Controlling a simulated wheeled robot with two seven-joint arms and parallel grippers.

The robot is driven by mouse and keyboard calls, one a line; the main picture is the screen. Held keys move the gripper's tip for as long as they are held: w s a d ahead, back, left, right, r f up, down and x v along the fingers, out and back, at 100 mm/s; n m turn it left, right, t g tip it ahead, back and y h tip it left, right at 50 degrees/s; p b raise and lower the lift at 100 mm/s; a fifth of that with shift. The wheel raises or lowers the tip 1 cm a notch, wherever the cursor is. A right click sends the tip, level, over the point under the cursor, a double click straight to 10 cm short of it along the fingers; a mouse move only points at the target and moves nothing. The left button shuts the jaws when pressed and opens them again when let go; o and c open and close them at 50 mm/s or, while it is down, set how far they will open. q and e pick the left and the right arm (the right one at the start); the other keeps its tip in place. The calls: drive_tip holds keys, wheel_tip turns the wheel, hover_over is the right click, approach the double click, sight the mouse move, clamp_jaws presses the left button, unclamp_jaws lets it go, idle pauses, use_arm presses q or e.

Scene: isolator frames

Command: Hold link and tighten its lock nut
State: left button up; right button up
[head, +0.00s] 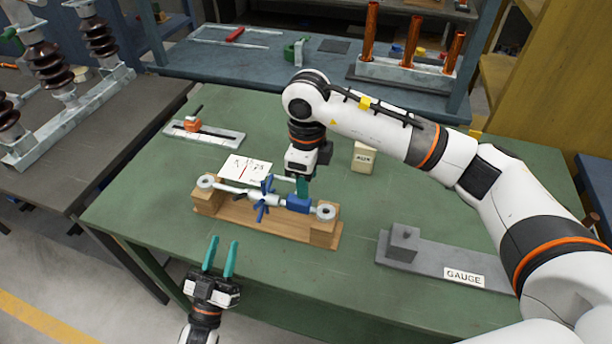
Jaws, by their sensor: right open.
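The link (234,190) is a light metal rod with ring ends. It lies across two wooden blocks on a wooden base (270,224). A blue winged piece (265,199) sits around its middle, and a blue block-shaped piece (298,204), perhaps the lock nut, sits to its right. My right gripper (302,190) points down at the link just above the blue block; its teal fingers partly hide each other and it is open. Whether it touches the link I cannot tell. My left gripper (220,256) is open and empty in front of the base, its two teal fingers apart.
A card with markings (246,168) lies behind the link. A grey gauge plate (440,262) is at right, a small tan box (364,157) behind, and an orange clamp on a rail (205,133) at back left. The green table (300,268) is clear in front.

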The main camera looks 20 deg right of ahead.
sight(307, 212)
wheel_tip(307, 212, down, 12)
drive_tip(key=shift+r, duration=0.15)
idle(0.3)
clamp_jaws()
use_arm(q)
drive_tip(key=shift+c, duration=0.5)
